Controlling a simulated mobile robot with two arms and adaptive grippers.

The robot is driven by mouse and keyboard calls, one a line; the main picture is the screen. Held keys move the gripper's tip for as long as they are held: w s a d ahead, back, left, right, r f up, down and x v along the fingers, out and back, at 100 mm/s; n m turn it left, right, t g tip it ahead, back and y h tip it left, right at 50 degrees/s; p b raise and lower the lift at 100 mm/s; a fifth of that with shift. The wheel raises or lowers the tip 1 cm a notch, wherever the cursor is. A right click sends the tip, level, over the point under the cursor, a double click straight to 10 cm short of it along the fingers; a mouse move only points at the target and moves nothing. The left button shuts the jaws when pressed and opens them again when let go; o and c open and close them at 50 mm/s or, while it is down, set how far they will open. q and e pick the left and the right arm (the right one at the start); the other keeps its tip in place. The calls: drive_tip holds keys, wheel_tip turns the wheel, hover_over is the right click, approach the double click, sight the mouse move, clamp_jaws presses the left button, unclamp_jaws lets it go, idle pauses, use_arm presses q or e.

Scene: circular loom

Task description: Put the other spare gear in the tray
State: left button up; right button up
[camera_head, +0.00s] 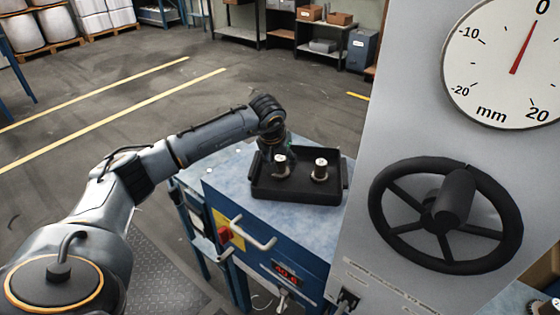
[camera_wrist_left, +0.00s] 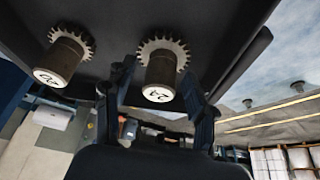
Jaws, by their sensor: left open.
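The black tray (camera_head: 300,195) stands on the blue cart top, and two spare gears stand upright in it. One gear (camera_head: 280,165) is at the left, right by my left gripper (camera_head: 274,151). The other gear (camera_head: 320,170) stands apart to the right. My right gripper is out of view.
The blue cart (camera_head: 270,225) has handles and a red button. A grey machine panel with a black handwheel (camera_head: 445,215) and a dial (camera_head: 510,65) stands close to the tray's right. Shelves with boxes are far behind. Open floor lies left of the cart.

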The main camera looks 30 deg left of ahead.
use_arm(q)
drive_tip(key=v, duration=1.2)
drive_tip(key=shift+s, duration=0.1)
